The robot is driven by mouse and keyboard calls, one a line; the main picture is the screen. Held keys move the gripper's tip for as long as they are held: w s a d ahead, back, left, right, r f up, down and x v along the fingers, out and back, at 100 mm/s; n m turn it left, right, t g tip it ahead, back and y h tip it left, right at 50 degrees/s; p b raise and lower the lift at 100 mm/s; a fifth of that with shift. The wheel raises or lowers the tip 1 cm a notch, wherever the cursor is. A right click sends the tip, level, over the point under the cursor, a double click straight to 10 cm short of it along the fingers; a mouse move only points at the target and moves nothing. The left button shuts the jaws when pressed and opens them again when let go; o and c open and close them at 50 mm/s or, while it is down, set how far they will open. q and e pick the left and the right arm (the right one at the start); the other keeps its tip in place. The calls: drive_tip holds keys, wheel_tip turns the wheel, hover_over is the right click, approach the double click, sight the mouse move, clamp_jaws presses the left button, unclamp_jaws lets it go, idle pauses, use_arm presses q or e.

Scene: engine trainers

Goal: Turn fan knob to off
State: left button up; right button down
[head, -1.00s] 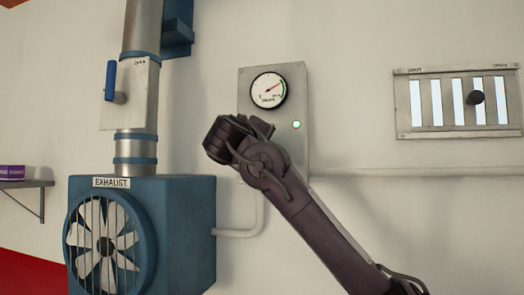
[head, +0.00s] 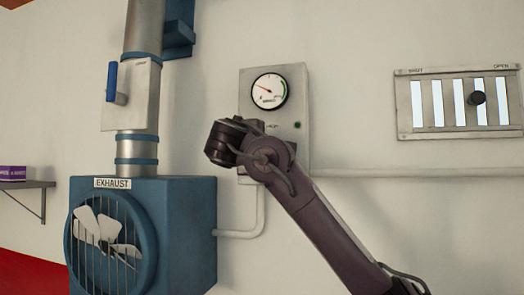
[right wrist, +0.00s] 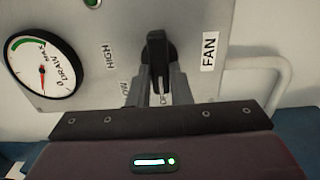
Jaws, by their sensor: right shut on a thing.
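The black fan knob (right wrist: 156,48) is on the grey control panel (right wrist: 120,25), beside the FAN label. Its white line points down in the right wrist view, toward a partly covered label that seems to read OFF. My right gripper (right wrist: 157,82) is shut on the knob, one finger on each side. A HIGH label (right wrist: 109,56) is to the left of the knob, and a LOW label is partly hidden by a finger. In the head view my right wrist covers the knob and the lower panel (head: 289,86). My left gripper is out of view.
The DRAW gauge (head: 269,91) is on the panel, above a dim green lamp (head: 297,126). The blue exhaust fan (head: 185,230) stands to the left, under a duct with a blue-handled lever (head: 112,82). A slotted vent (head: 403,105) is on the wall at right.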

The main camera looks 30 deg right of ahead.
idle(0.3)
drive_tip(key=c, duration=1.3)
unclamp_jaws()
drive_tip(key=shift+d, duration=0.15)
drive_tip(key=b+v, duration=0.4)
drive_tip(key=v, duration=0.4)
drive_tip(key=shift+d, duration=0.1)
drive_tip(key=shift+f, duration=0.1)
